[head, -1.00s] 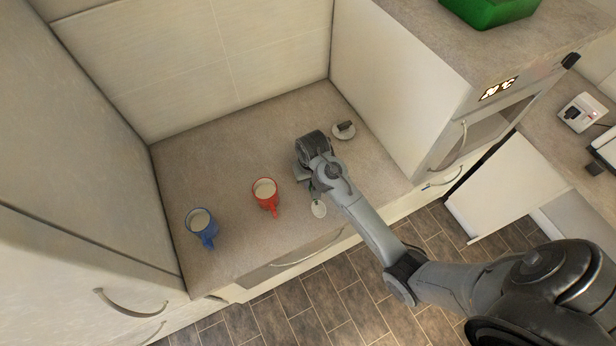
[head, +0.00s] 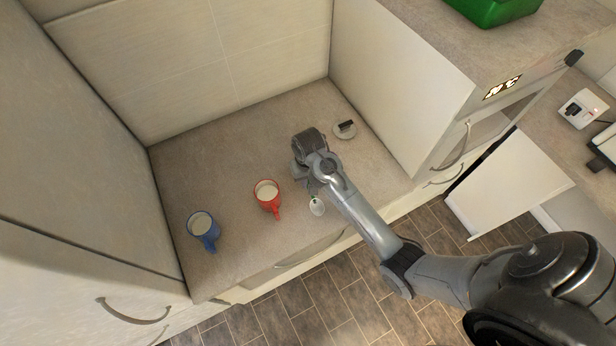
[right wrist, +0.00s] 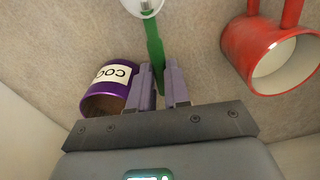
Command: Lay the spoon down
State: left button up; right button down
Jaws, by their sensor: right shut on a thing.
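The spoon has a green handle (right wrist: 155,45) and a pale bowl; the bowl (head: 317,207) shows in the head view, toward the counter's front edge. My right gripper (right wrist: 161,82) is shut on the green handle, with the bowl pointing away from it. In the head view my right gripper (head: 308,183) is low over the counter, right of the red mug, partly hidden by its own wrist. I cannot tell whether the spoon touches the counter. My left gripper is not in view.
A red mug (head: 267,196) and a blue mug (head: 201,229) stand left of the gripper. In the wrist view a purple can (right wrist: 108,92) is close beside the fingers. Counter (head: 240,140) is clear at the back.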

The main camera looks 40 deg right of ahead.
jog(key=shift+f+b, duration=0.55)
jog(key=shift+f, duration=2.1)
jog(key=c, duration=1)
grip_release()
jog(key=shift+r+p, duration=0.3)
jog(key=shift+r, duration=0.2)
jog(key=shift+r+p, duration=0.35)
jog(key=shift+r, duration=2.9)
jog(key=shift+s, duration=0.15)
